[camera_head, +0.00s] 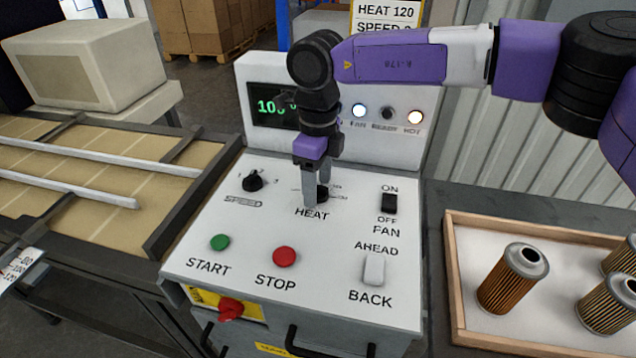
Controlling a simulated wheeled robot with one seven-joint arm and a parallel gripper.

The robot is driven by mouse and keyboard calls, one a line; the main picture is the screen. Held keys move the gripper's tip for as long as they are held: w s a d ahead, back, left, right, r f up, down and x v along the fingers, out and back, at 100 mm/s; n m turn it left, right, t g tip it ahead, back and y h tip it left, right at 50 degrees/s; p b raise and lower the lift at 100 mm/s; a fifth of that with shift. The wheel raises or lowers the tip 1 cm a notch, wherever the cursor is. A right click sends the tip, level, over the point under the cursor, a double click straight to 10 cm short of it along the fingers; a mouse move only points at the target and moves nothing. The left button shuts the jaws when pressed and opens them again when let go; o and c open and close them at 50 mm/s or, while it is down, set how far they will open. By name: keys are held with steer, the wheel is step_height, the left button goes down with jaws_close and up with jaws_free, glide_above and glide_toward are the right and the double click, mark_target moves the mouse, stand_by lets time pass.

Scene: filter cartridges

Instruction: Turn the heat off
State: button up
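The HEAT knob (323,194) is a small black dial on the white sloping control panel (235,270), above the word HEAT. My gripper (312,198) points down over it from above. A grey finger covers the knob's left part and much of its scale, so the pointer's setting cannot be read. I cannot tell whether the fingers touch the knob or are closed on it. The green display (268,106) behind my arm shows a number beginning with 10; the rest is hidden.
The SPEED knob (253,181), START button (220,242), STOP button (284,257), FAN switch (389,204) and AHEAD/BACK switch (374,269) surround the HEAT knob. A red knob (230,309) sits on the front. A wooden tray (452,290) with cartridges (513,279) stands right, a conveyor (100,185) left.

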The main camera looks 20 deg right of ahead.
mark_target(318, 186)
stand_by(0.3)
step_height(318, 186, up, 8)
steer(key=shift+f, duration=0.2)
steer(key=shift+s, duration=0.1)
stand_by(0.5)
